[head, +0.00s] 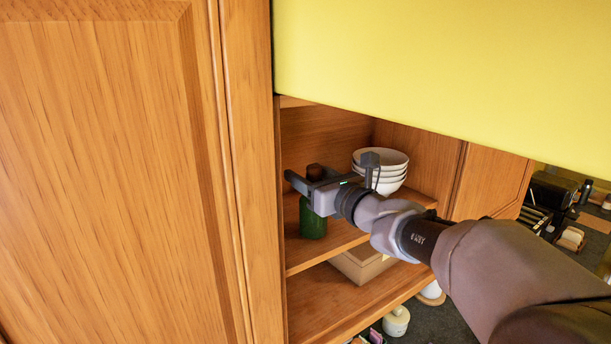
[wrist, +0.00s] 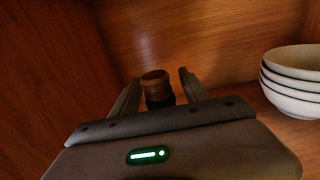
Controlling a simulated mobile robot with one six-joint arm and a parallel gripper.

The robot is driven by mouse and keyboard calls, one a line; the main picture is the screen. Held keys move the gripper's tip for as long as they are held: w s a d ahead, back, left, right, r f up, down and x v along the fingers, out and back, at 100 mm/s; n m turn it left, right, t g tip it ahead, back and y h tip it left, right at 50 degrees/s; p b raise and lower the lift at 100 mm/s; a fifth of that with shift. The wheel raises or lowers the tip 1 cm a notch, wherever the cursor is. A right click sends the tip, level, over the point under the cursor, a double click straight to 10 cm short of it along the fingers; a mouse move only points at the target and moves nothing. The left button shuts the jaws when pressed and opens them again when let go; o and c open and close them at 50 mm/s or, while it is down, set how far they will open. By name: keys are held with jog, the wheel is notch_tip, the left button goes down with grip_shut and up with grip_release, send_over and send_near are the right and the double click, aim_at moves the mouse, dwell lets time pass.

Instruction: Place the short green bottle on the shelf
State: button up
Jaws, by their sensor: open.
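The short green bottle (head: 313,221) with a brown cap stands upright on the upper shelf (head: 343,237) inside the wooden cabinet, near its left side. My gripper (head: 302,178) is at the bottle's upper part, and its body hides some of the bottle in the head view. In the wrist view the brown cap (wrist: 156,86) shows between the two fingers of my gripper (wrist: 157,90). The fingers are open, with a gap on each side of the cap. The bottle's lower body is hidden in the wrist view.
A stack of white bowls (head: 388,171) stands to the right on the same shelf; it also shows in the wrist view (wrist: 291,82). A tan box (head: 358,264) sits on the shelf below. A yellow panel (head: 440,70) covers the upper right, and a wooden door (head: 110,170) fills the left.

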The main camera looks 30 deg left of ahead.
jog(key=b+v, duration=0.3)
jog(key=v, duration=0.8)
jog(key=s+d+f+n+g+h, duration=0.1)
jog(key=s+d+f+n+h, duration=0.55)
jog(key=d, duration=0.45)
jog(key=s+d+f+n+g+h, duration=0.1)
jog(key=s+d+f+n+h, duration=0.2)
jog(key=s+d+f+n, duration=0.55)
jog(key=s+d+f+n+h, duration=0.45)
jog(key=s+d, duration=0.45)
jog(key=d, duration=0.3)
notch_tip(320, 180, down, 38)
jog(key=b, duration=3.7)
jog(key=shift+s+f+b, duration=0.15)
jog(key=shift+s+b, duration=0.05)
jog(key=shift+b, duration=0.1)
